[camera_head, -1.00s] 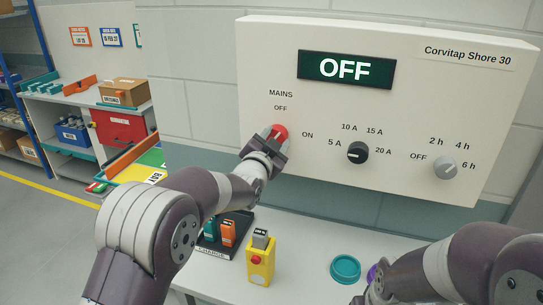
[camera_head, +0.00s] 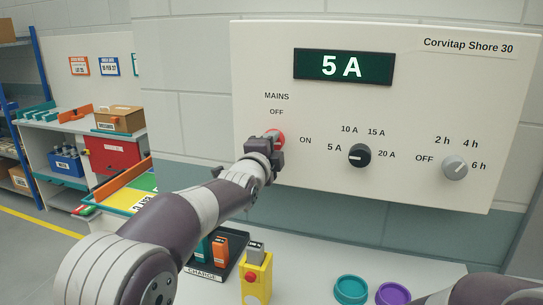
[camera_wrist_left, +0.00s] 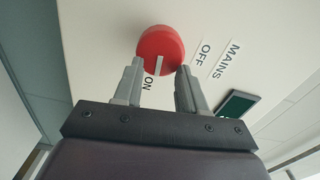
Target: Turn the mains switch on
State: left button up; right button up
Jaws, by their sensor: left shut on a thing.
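The red mains switch (camera_head: 276,137) is a round knob on the white panel (camera_head: 400,100), with OFF marked above it and ON to its right. My left gripper (camera_head: 264,150) is shut on this knob and covers its lower part. In the left wrist view the red knob (camera_wrist_left: 161,47) sits between the fingertips of my left gripper (camera_wrist_left: 160,75). Its white pointer line is turned toward the ON label (camera_wrist_left: 147,84). The green display (camera_head: 343,67) reads 5 A. My right arm shows at the lower right, but its gripper is out of view.
A black dial (camera_head: 359,155) points at 5 A, and a grey dial (camera_head: 455,167) is to its right. Below the panel are a yellow device (camera_head: 257,280), a charging rack (camera_head: 205,270), a teal ring (camera_head: 350,289) and a purple ring (camera_head: 393,294).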

pick_arm(q)
jog(key=shift+a+r+m+b, duration=0.25)
jog(key=shift+r+m+b, duration=0.3)
jog(key=shift+r, duration=0.45)
jog(key=shift+c, duration=0.2)
jog(key=o, duration=1.4)
jog(key=shift+w, duration=0.1)
jog(key=shift+f, duration=0.25)
